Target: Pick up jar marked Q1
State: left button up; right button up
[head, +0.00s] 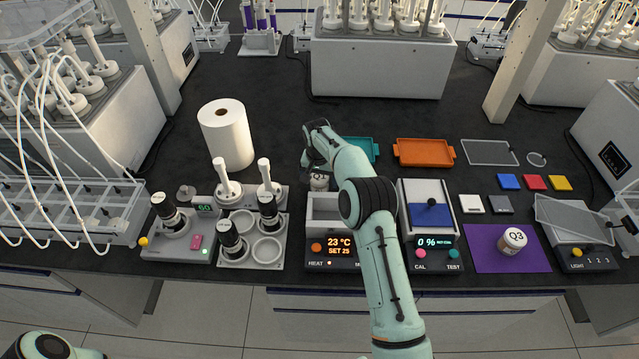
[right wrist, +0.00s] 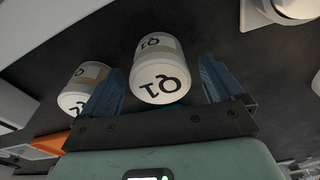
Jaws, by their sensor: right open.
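The jar marked Q1 (right wrist: 158,75) is white with a tan band and shows in the right wrist view, its lettering upside down. My right gripper (right wrist: 162,66) is open, with one blue finger on each side of this jar; I cannot tell whether either touches it. A second white jar (right wrist: 84,88), with a partly hidden Q label, is just outside the left finger. In the head view my right gripper (head: 316,150) is behind the heater, and a white jar (head: 320,181) shows partly below it, its label unreadable. My left gripper is out of view.
A paper roll (head: 226,134) stands left of my right gripper. A teal tray (head: 365,148), partly behind my arm, and an orange tray (head: 424,152) lie right. Jar Q3 (head: 511,241) stands on a purple mat (head: 484,260).

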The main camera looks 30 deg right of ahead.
notch_tip(320, 180, down, 2)
jog(key=shift+w+d+f, duration=0.15)
jog(key=shift+f, duration=0.05)
jog(key=c, duration=1.2)
jog(key=shift+r, duration=0.1)
